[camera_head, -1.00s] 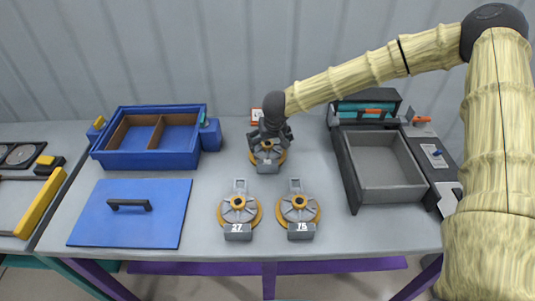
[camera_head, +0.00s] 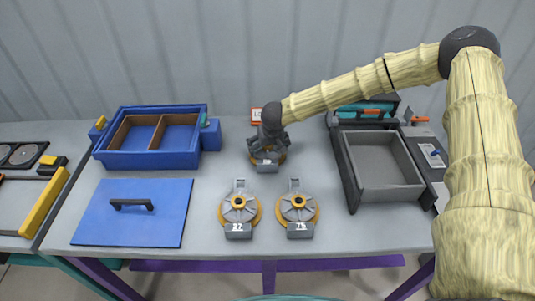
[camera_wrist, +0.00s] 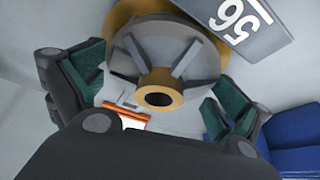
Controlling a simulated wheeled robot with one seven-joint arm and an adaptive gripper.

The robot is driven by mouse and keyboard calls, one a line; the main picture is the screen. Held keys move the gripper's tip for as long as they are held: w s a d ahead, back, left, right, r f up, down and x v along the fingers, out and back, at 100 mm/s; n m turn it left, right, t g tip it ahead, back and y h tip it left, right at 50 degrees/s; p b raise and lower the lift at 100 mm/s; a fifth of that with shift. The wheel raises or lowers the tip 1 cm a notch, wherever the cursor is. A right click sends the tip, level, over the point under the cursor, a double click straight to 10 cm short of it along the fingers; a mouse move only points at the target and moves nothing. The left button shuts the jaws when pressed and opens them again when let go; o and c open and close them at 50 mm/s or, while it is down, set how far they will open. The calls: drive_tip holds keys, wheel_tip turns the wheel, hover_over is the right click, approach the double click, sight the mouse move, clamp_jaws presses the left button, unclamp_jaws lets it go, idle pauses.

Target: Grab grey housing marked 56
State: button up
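The grey housing marked 56 (camera_wrist: 170,50) has a yellow-brown ring and hub, and its number plate shows upside down in the wrist view. In the head view the housing (camera_head: 267,166) stands at the back middle of the table, mostly hidden under my gripper (camera_head: 268,146). In the wrist view my gripper (camera_wrist: 155,100) is open, with green-padded fingers on either side of the hub. I see no clear contact between the pads and the housing. Two similar housings stand nearer the front, the left one (camera_head: 239,212) and the right one (camera_head: 297,212); their plates are blurred now.
A blue divided box (camera_head: 150,160) stands at the back left, with a blue lid (camera_head: 95,225) flat in front. A grey open tray (camera_head: 385,195) stands on the right. A small orange-edged card (camera_head: 256,115) is behind my gripper.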

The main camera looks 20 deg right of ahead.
drive_tip(key=c, duration=1)
